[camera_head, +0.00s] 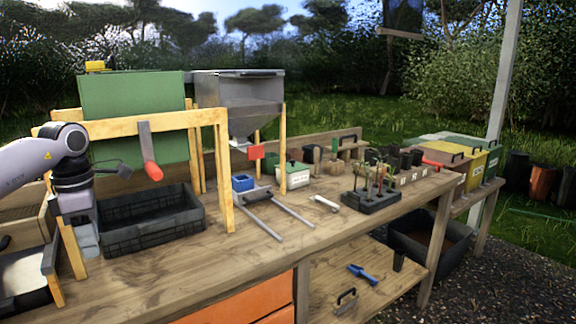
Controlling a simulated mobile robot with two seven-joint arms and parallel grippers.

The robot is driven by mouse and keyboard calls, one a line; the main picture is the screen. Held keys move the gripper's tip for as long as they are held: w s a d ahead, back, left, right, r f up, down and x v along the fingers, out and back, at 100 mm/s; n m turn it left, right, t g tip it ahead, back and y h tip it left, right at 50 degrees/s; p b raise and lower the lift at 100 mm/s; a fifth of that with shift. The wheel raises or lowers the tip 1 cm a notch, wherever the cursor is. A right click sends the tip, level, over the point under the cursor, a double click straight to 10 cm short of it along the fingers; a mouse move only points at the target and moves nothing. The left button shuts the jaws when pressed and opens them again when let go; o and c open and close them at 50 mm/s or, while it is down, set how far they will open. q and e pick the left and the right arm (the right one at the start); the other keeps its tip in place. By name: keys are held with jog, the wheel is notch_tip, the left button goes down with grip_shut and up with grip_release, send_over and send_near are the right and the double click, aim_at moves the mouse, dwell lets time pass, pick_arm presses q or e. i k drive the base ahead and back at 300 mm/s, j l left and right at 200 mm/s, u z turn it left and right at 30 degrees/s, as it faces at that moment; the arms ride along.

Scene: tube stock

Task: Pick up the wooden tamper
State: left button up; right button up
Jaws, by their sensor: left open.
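My left gripper (88,248) points down at the left of the bench, beside the black crate (150,240). Its jaws are open; nothing shows between them. I cannot pick out the wooden tamper for certain. A small wooden block with a dark handle (346,299) lies on the lower shelf and may be it, far to the right of my left gripper and lower. My right gripper is not in view.
A wooden frame (222,170) with a green panel (135,100) and a red-handled lever stands over the crate. A grey hopper (238,100), metal rails and a black seedling tray (370,200) are further right. A blue trowel (362,273) lies on the lower shelf (325,265). The front bench top is clear.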

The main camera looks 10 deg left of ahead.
aim_at(316, 175)
jog(key=i+l, duration=0.15)
jog(key=l, duration=0.2)
jog(key=i+l+u, duration=0.1)
jog(key=l, duration=0.25)
jog(key=i+l, duration=0.8)
jog(key=i, duration=0.2)
jog(key=i+l, duration=0.55)
jog(key=i, duration=0.3)
jog(key=i+l, duration=0.3)
jog(key=i, duration=0.45)
